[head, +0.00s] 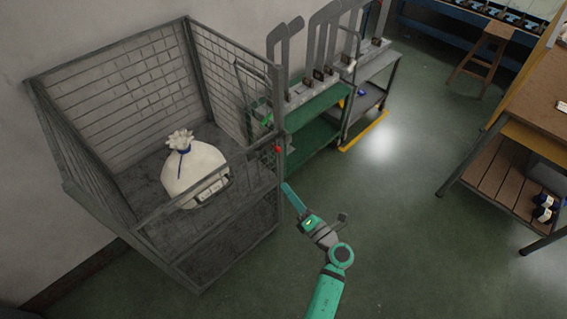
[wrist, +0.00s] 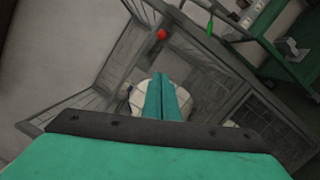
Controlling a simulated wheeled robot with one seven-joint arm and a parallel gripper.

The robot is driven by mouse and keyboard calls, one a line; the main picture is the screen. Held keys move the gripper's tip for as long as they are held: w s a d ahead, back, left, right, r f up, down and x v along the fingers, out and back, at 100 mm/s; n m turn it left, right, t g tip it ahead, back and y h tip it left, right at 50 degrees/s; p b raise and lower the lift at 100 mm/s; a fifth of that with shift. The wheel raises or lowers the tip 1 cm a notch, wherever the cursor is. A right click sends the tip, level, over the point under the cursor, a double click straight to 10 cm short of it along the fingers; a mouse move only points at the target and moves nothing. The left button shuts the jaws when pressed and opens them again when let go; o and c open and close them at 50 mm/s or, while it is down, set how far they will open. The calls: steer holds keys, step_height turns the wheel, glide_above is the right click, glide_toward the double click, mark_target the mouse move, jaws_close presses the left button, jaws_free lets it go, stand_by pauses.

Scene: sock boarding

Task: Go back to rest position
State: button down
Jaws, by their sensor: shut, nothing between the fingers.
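My gripper (head: 292,198) is shut and empty at the end of my green arm. It is in the air just right of the wire cage's front corner in the head view. In the wrist view its two green fingers (wrist: 161,98) lie together, pointing toward the cage. A white tied sack (head: 194,172) with a blue tie sits inside the cage. The sack (wrist: 182,104) is partly hidden behind my fingers in the wrist view.
The grey wire cage (head: 105,212) stands at left, with a red knob (head: 277,149) on its near post. A green cart (head: 312,108) and a grey cart (head: 379,68) with upright boards stand behind. A wooden bench (head: 502,172) is at right. Green floor (head: 420,255) is clear between.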

steer(key=shift+a, duration=0.2)
steer(key=s+a+r+m+t+h, duration=0.1)
steer(key=s+a+m+t+h, duration=0.15)
steer(key=s+m, duration=0.45)
steer(key=s+a+r+m+t+h, duration=0.15)
steer(key=s+a+m, duration=0.3)
steer(key=s, duration=0.45)
steer(key=s+d+r+m+g+h, duration=0.2)
steer(key=s+m+g+h, duration=0.3)
steer(key=s+m, duration=1.3)
steer(key=s, duration=0.5)
steer(key=shift+h, duration=0.4)
steer(key=shift+s, duration=0.1)
